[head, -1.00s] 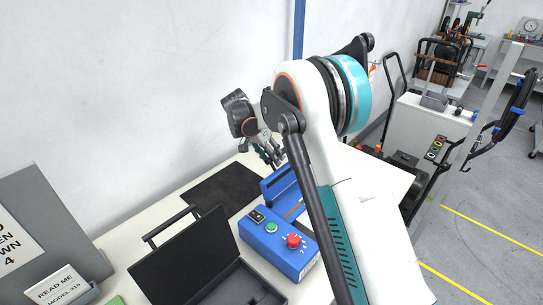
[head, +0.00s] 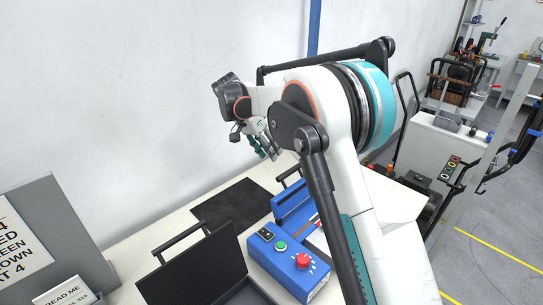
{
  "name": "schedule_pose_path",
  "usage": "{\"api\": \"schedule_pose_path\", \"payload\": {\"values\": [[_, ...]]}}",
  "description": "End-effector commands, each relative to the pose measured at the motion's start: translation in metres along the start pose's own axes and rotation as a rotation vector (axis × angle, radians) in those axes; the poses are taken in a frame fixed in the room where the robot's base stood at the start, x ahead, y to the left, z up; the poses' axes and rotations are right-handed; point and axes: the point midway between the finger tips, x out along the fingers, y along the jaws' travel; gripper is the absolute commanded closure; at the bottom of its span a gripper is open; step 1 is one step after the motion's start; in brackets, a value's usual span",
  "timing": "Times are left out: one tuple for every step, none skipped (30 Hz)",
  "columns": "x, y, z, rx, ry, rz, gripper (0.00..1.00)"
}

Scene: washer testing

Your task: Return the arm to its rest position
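My arm rises from the bottom right and is folded at a large white and teal joint in the middle of the view. My gripper (head: 264,146) hangs at the end of the arm, in front of the wall and above the far part of the white table (head: 130,264). Its fingers point down and to the right. It looks empty, but it is too small to tell whether the fingers are open or shut.
A blue control box (head: 290,268) with a red knob and green button stands on the table. A grey sign panel (head: 62,225) stands left. A white cart (head: 440,150) is at right.

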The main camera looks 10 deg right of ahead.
Motion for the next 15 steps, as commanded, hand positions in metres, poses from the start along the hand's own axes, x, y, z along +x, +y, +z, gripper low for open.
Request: {"api": "schedule_pose_path", "payload": {"values": [[-0.001, 0.0, 0.0, 0.0, 0.0, 0.0, 0.62], [-0.001, 0.0, 0.0, 0.0, 0.0, 0.0, 0.62], [-0.001, 0.0, 0.0, 0.0, 0.0, 0.0, 0.62], [-0.001, 0.0, 0.0, 0.0, 0.0, 0.0, 0.62], [-0.001, 0.0, 0.0, 0.0, 0.0, 0.0, 0.62], [-0.001, 0.0, 0.0, 0.0, 0.0, 0.0, 0.62], [-0.001, 0.0, 0.0, 0.0, 0.0, 0.0, 0.62], [-0.001, 0.0, 0.0, 0.0, 0.0, 0.0, 0.62], [-0.001, 0.001, 0.0, -0.002, 0.0, -0.001, 0.62], [-0.002, 0.002, -0.001, -0.004, -0.001, -0.003, 0.62], [-0.003, 0.004, -0.001, -0.008, -0.002, -0.006, 0.62], [-0.005, 0.007, -0.002, -0.015, -0.003, -0.011, 0.62], [-0.008, 0.011, -0.002, -0.022, -0.004, -0.017, 0.62], [-0.011, 0.016, -0.003, -0.03, -0.006, -0.024, 0.62], [-0.015, 0.023, -0.004, -0.046, -0.007, -0.036, 0.62]]}}
